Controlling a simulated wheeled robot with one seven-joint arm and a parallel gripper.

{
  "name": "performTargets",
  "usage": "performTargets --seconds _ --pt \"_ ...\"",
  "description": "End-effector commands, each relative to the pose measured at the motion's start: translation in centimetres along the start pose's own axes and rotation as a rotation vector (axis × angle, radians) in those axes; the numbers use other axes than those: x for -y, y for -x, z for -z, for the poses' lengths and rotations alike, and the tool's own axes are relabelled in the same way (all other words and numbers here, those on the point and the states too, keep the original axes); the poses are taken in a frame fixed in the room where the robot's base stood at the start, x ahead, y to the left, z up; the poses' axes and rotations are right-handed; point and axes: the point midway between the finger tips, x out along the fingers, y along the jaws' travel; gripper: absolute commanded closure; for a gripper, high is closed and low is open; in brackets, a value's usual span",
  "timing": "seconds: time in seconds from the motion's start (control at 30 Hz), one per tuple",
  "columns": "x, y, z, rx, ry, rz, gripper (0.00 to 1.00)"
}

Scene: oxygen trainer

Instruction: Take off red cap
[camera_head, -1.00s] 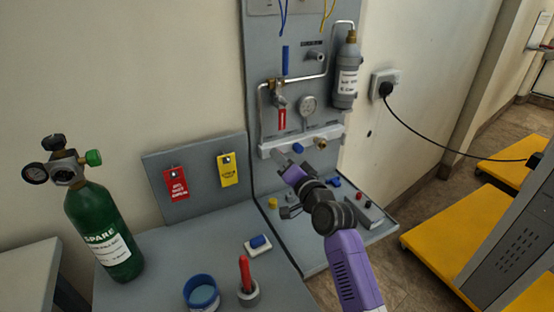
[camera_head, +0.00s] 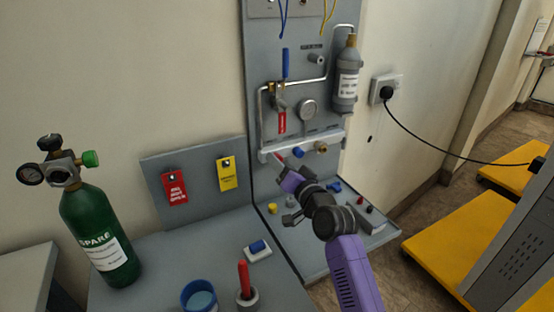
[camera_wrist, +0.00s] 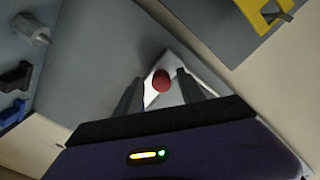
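The red cap (camera_wrist: 162,81) shows in the wrist view as a round red end against a pale rail. In the head view it is a small red piece (camera_head: 277,156) at the left part of the pale rail on the upright panel. My gripper (camera_wrist: 158,77) has its two dark fingers apart, one on each side of the cap in the picture. Bare gaps show between cap and fingers, so I see no contact; the depth between them is unclear.
A blue cap (camera_head: 298,152) and a brass fitting (camera_head: 321,147) sit right of the red cap on the rail. Small parts lie on the shelf below. A green cylinder (camera_head: 95,235) stands left.

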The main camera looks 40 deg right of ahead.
Motion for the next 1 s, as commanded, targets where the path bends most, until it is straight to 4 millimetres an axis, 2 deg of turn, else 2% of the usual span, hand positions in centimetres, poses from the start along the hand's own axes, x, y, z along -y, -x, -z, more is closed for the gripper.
performTargets --seconds 0.27,0.67,1.0 --pt "0.1 0.1 0.2 -0.003 0.000 0.001 0.54" --pt "0.2 2.4 0.3 -0.004 -0.009 0.001 0.54" --pt "0.3 2.4 0.4 -0.004 -0.278 0.002 0.54"
